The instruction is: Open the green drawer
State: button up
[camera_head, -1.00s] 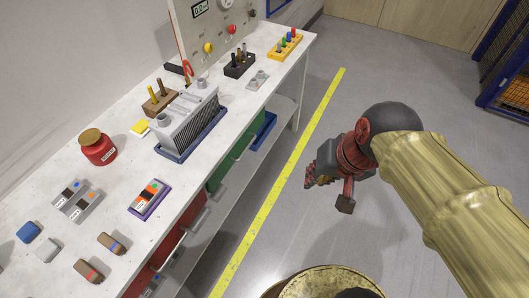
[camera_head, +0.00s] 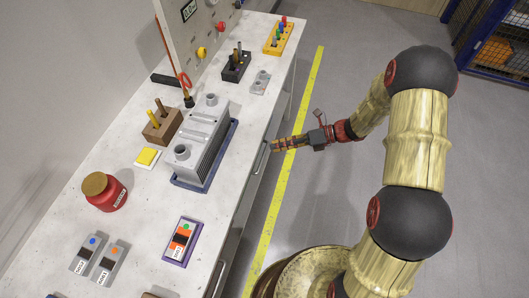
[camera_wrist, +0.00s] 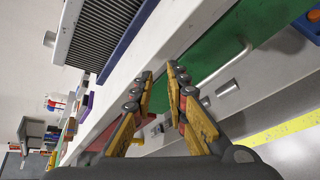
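The green drawer front (camera_wrist: 280,22) shows in the wrist view below the bench top's edge. It looks flush with the bench front. Its pale bar handle (camera_wrist: 228,64) runs slantwise across it, right of my fingertips. My gripper (camera_wrist: 160,70) has yellow-and-black fingers with a gap between the tips and nothing in it. The tips appear near the bench edge, apart from the handle. In the head view my gripper (camera_head: 276,145) reaches left towards the bench front, over the yellow line. The bench top hides most of the drawer front there.
The bench top (camera_head: 140,225) overhangs the drawers. A finned grey block (camera_head: 205,140) stands in a blue tray near its edge. A red jar (camera_head: 105,195), a purple-framed module (camera_head: 182,240) and peg blocks stand around it. The floor (camera_head: 330,210) beside the bench is clear.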

aim_at(265, 152)
jog(key=w+d+f+m+t+y, duration=0.1)
jog(key=w+f+m+t, duration=0.1)
jog(key=f+m, duration=0.35)
jog(key=w+d+f+m+t, duration=0.1)
jog(key=f+m+t, duration=0.1)
jog(key=f+m, duration=0.4)
jog(key=shift+n, duration=0.55)
jog(key=shift+f+b+x, duration=0.2)
jog(key=shift+b+x, duration=0.15)
jog(key=shift+x, duration=1.6)
jog(key=shift+f+b+x, duration=0.15)
jog(key=shift+b+x, duration=0.2)
jog(key=shift+x, duration=1.6)
jog(key=shift+d, duration=0.15)
grip_shut()
